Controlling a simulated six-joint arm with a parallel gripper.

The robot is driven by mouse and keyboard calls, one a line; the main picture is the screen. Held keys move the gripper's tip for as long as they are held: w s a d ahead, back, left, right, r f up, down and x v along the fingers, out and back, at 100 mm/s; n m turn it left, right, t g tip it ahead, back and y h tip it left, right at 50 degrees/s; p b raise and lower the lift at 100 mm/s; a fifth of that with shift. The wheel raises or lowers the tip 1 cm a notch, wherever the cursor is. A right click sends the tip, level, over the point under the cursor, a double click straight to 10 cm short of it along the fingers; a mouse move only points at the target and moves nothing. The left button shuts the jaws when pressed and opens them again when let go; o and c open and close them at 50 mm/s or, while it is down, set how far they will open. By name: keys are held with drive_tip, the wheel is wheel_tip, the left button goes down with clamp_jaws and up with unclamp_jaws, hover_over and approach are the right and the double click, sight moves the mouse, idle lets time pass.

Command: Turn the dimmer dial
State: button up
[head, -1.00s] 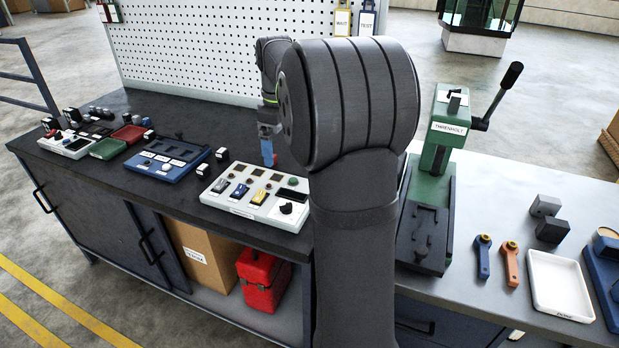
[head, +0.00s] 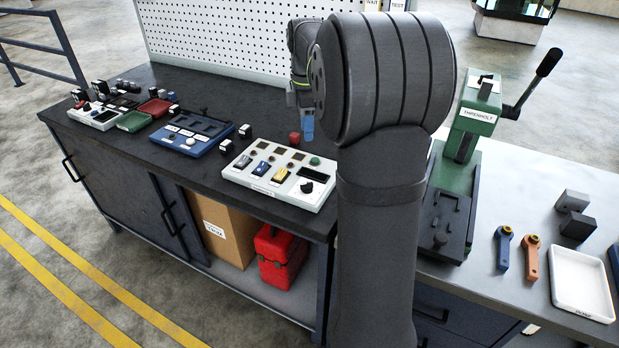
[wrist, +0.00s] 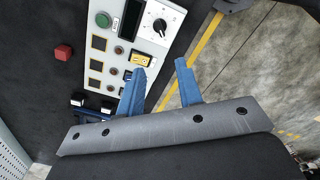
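The dimmer dial is a black round knob (head: 306,187) at the front right corner of a white control panel (head: 268,187). In the wrist view the dial (wrist: 159,25) has a white pointer mark and a printed scale around it. My gripper (head: 307,132) shows as blue fingertips behind the panel in the head view, pointing down. In the wrist view my gripper (wrist: 161,66) is open, with nothing between its fingers. The dial lies beyond the fingertips there and nothing touches it. My arm hides part of the bench right of the panel.
The panel also carries a yellow rocker (wrist: 141,59), a blue rocker and a dark display. A red cube (head: 294,138) sits behind it. A blue tray (head: 187,135) stands to the left. A green press (head: 471,130) stands right of my arm.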

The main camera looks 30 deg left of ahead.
drive_tip(key=n, duration=0.1)
approach(307, 183)
wheel_tip(307, 183, down, 9)
drive_tip(key=shift+d+r, duration=0.1)
drive_tip(key=shift+r, duration=0.05)
idle(0.3)
clamp_jaws()
